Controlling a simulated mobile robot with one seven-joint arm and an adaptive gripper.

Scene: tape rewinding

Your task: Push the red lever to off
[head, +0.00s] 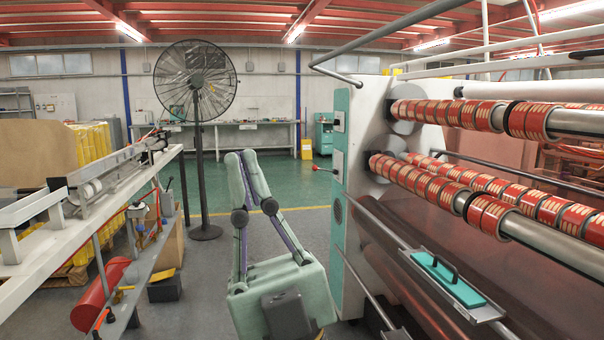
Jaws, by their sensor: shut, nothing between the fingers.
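The red lever (314,168) has a small red knob on a dark stem. It sticks out to the left from the teal and white end panel (341,200) of the rewinding machine. Its exact setting is too small to tell. My pale green arm rises in the lower middle of the head view, to the left of and below the lever, and there is a visible gap between them. My gripper cannot be made out in this view.
The machine's rollers carry several red tape rolls (487,216) on the right. A teal tray (445,280) lies on its front rail. A tall black fan (196,85) stands behind my arm, and a long white-topped bench (95,192) is on the left.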

